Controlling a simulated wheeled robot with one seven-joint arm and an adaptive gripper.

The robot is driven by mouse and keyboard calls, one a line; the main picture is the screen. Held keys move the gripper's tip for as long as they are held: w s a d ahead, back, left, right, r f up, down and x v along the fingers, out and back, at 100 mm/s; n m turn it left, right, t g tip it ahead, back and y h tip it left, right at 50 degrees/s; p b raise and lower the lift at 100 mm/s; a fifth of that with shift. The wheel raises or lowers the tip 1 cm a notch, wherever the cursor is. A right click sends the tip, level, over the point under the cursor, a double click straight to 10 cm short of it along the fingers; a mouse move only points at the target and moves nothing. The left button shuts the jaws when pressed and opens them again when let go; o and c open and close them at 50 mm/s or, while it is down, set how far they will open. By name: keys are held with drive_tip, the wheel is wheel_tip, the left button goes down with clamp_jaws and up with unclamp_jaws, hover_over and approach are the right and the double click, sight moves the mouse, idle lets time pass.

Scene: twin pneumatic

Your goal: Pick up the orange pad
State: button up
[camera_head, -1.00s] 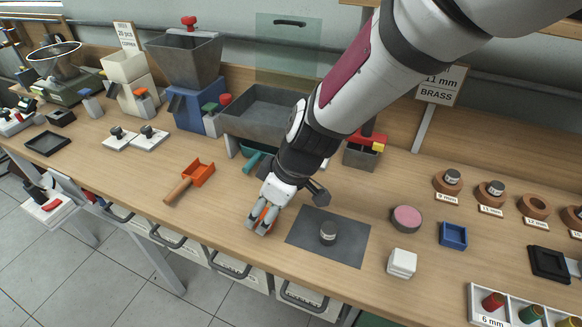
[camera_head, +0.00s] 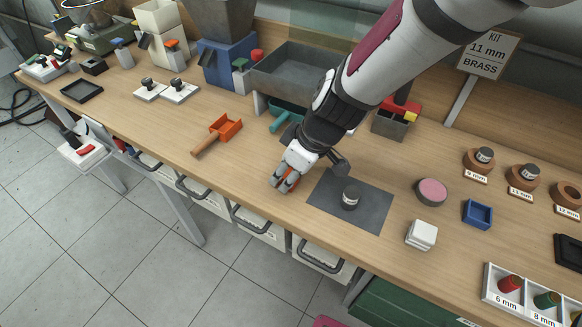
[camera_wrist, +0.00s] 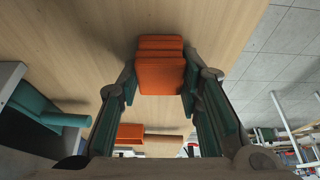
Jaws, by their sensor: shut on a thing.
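The orange pad (camera_wrist: 160,70) is a block with ridged layers, held between the two fingers of my gripper (camera_wrist: 160,82) in the wrist view. The fingers touch it on both sides. In the head view my gripper (camera_head: 284,183) is low over the front part of the bench, left of the dark grey mat. Only a sliver of the orange pad (camera_head: 292,178) shows there between the fingers. I cannot tell whether the pad touches the bench top.
A dark grey mat (camera_head: 328,190) with a small metal cylinder (camera_head: 350,197) lies just right of my gripper. An orange scoop (camera_head: 226,126) lies to the left. White blocks (camera_head: 422,234) and a pink-topped round pad (camera_head: 432,191) stand to the right. The bench's front edge is close.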

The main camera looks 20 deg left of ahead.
sight(287, 172)
drive_tip(key=shift+r, duration=0.1)
wheel_tip(287, 172, up, 4)
drive_tip(key=shift+f, duration=0.25)
drive_tip(key=s+d+b, duration=0.1)
drive_tip(key=s+d, duration=0.3)
drive_tip(key=s, duration=0.3)
drive_tip(key=s+d+r, duration=0.1)
drive_tip(key=s+d, duration=0.3)
drive_tip(key=s, duration=0.3)
drive_tip(key=shift+r+b, duration=0.15)
drive_tip(key=shift+b, duration=0.2)
drive_tip(key=o, duration=0.5)
drive_tip(key=c, duration=0.4)
